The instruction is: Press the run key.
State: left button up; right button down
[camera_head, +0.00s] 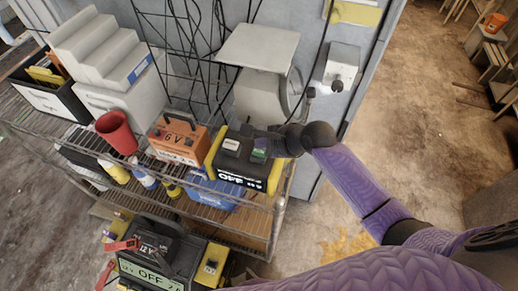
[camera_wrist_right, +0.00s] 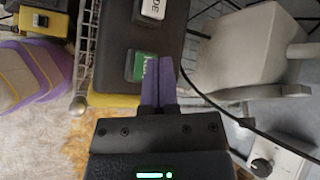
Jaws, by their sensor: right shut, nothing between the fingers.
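A black box with yellow ends (camera_head: 240,162) sits at the right end of the wire shelf. On its top are a green key (camera_head: 259,154) and a pale key (camera_head: 231,144). In the right wrist view the green key (camera_wrist_right: 140,66) has white lettering, partly covered by my fingers and not fully readable. The pale key (camera_wrist_right: 150,10) lies farther off at the top edge. My right gripper (camera_head: 262,140) is shut and empty, over the box top. Its purple fingertips (camera_wrist_right: 158,68) are right beside the green key; I cannot tell whether they touch it. My left gripper is not in view.
An orange 6V box (camera_head: 178,138) and a red cup (camera_head: 117,132) stand to the left on the shelf. A 12V unit with an OFF display (camera_head: 150,268) stands lower down. A grey wall box with a knob (camera_head: 341,68) and a dark cable are close behind.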

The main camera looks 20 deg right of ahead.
aim_at(262, 152)
jog(key=shift+f, duration=0.1)
jog(key=shift+f, duration=0.3)
jog(key=shift+f, duration=0.5)
dwell(0.5)
jog(key=shift+r, duration=0.1)
jog(key=shift+r+p, duration=0.8)
jog(key=shift+p, duration=0.35)
jog(key=shift+r, duration=0.1)
notch_tip(262, 152, up, 5)
jog(key=p, duration=0.6)
